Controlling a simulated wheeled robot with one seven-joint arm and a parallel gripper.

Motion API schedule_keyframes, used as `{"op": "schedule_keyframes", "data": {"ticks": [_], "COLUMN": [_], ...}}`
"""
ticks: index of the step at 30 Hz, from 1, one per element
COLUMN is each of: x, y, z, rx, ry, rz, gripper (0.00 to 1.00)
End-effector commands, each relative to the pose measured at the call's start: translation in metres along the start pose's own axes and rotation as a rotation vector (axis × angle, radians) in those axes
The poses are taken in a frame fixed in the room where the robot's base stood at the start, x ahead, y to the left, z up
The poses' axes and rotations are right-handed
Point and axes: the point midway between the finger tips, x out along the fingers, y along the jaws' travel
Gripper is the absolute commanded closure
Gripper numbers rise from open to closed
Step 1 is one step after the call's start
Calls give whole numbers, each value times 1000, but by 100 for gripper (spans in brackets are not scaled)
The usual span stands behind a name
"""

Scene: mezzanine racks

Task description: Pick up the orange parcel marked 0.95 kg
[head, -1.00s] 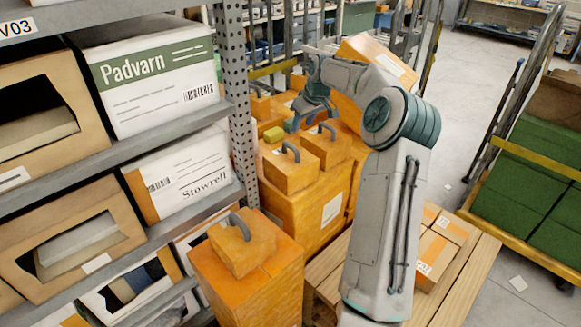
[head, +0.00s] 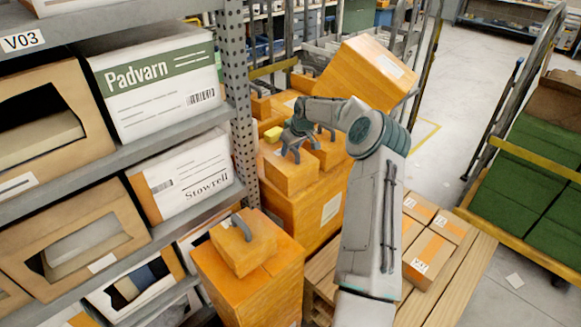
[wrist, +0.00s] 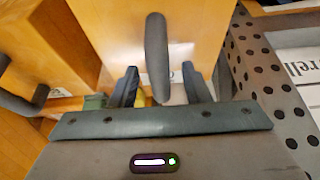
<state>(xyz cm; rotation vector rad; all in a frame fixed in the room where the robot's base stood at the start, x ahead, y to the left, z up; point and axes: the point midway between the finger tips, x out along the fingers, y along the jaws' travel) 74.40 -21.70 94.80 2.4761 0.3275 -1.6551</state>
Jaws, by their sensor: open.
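Several orange parcels with grey handles stand on larger orange boxes. One parcel (head: 291,178) is right below my gripper (head: 291,146). In the wrist view this parcel (wrist: 195,30) shows its grey handle (wrist: 157,45) between the two open fingers of my gripper (wrist: 162,88), with nothing clamped. I cannot tell whether the fingers touch the handle. A second parcel (head: 332,153) stands just right of it, partly behind my arm. A third parcel (head: 243,245) sits nearer, on another orange box. No 0.95 kg mark is readable on any of them.
A shelf rack with a perforated post (head: 239,110) stands close on the left. A large tilted orange box (head: 365,75) is behind my arm. A wooden pallet (head: 465,262) with small cartons is at right, and a cart with green crates (head: 540,160) beyond. Grey floor lies between.

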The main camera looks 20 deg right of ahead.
Motion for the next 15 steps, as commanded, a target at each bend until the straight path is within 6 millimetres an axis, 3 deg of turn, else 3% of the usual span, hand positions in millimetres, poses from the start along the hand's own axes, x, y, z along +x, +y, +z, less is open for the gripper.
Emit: {"op": "schedule_keyframes", "data": {"ticks": [8, 13, 15], "x": [3, 3, 3], "y": [0, 0, 0], "z": [0, 0, 0], "rx": [-1, -1, -1], "ry": [1, 0, 0], "rz": [1, 1, 1], "gripper": [57, 100, 100]}}
